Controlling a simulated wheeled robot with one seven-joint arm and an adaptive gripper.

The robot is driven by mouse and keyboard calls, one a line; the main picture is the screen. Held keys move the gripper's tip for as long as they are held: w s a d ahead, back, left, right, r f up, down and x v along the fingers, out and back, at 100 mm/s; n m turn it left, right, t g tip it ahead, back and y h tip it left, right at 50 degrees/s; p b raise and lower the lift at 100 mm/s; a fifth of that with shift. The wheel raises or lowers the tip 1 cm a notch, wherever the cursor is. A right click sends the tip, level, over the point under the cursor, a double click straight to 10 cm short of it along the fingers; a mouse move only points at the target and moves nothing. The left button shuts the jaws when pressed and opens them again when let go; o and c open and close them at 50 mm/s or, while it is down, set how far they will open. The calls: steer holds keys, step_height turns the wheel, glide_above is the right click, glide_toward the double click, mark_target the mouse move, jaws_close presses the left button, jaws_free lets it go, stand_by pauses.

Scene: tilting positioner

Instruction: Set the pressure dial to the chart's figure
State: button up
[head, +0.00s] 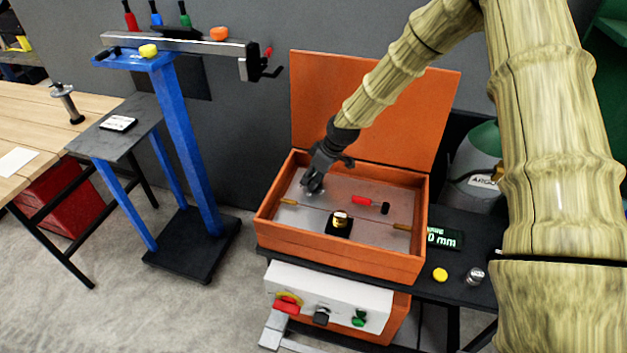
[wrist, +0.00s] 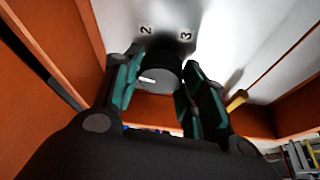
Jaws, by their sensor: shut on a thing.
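In the wrist view a dark round dial knob (wrist: 160,82) with a white pointer mark sits between the two green-padded fingers of my gripper (wrist: 161,67). The gripper is shut on the knob. The pointer faces left in that view. The figures 2 and 3 show on the pale panel (wrist: 215,20) beyond the knob; other figures are hidden or out of view. In the head view my gripper (head: 313,184) reaches down into the open orange box (head: 340,258) at its left side, and hides the dial. I cannot make out a chart with a readable figure.
The box's raised lid (head: 370,105) stands behind my arm. The box's walls close in around the gripper. A white control panel (head: 330,297) is below; a blue stand (head: 185,140) is left.

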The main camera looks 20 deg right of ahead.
steer(key=shift+w+d+n+g+y+b, duration=0.1)
steer(key=shift+n+g+y+b, duration=0.25)
steer(key=shift+n, duration=0.75)
steer(key=o, duration=1)
steer(key=shift+v, duration=6)
